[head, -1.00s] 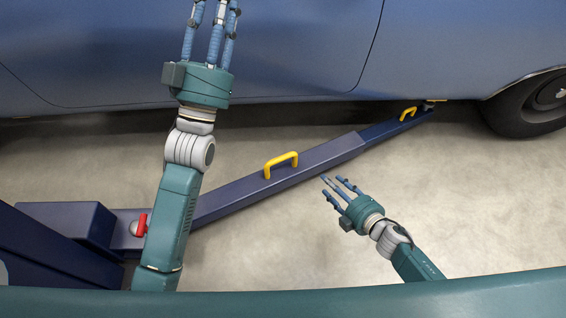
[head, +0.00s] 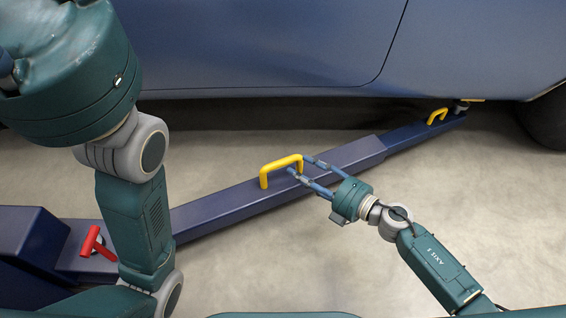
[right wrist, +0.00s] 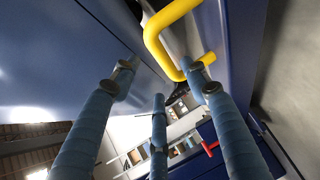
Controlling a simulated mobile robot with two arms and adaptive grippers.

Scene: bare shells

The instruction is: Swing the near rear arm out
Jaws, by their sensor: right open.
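The near rear arm is a long dark blue lift arm (head: 235,203) lying low across the floor from lower left to upper right, its far end under the blue car. A yellow handle (head: 281,163) stands on its top. My right gripper (head: 299,166) is open with its fingertips at the right side of this handle. In the right wrist view the yellow handle (right wrist: 160,45) passes close to the fingertips; I cannot tell whether they touch. A red lever (head: 97,243) stands at the arm's base end. My left arm fills the left side; its fingers are out of frame.
The blue car (head: 250,50) stands behind the lift arm, with a dark wheel (head: 550,118) at the right. Bare concrete floor lies in front of the arm.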

